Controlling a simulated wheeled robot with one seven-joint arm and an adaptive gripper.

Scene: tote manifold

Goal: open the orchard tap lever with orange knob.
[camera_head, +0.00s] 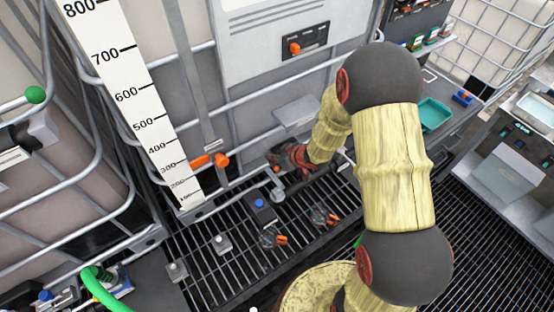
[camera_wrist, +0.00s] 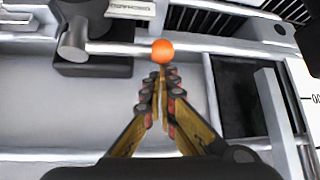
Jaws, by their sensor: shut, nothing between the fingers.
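The tap lever shows in the wrist view as a pale metal rod (camera_wrist: 115,48) running from a round grey pivot (camera_wrist: 74,40) to an orange knob (camera_wrist: 162,50). A white label beside it (camera_wrist: 130,8) is upside down and seems to read ORCHARD. My gripper (camera_wrist: 161,80) is shut and empty, its fingertips just short of the knob in the picture; whether they touch cannot be told. In the head view my gripper (camera_head: 300,158) is at the foot of the grey tank, partly behind my arm.
A grey caged tank (camera_head: 262,95) stands behind a dark grating (camera_head: 225,262). Small clear fittings with orange parts (camera_head: 270,238) lie on the grating. A green-knobbed lever (camera_head: 35,94) is at far left, a teal tray (camera_head: 434,114) at right. Metal bars surround the knob.

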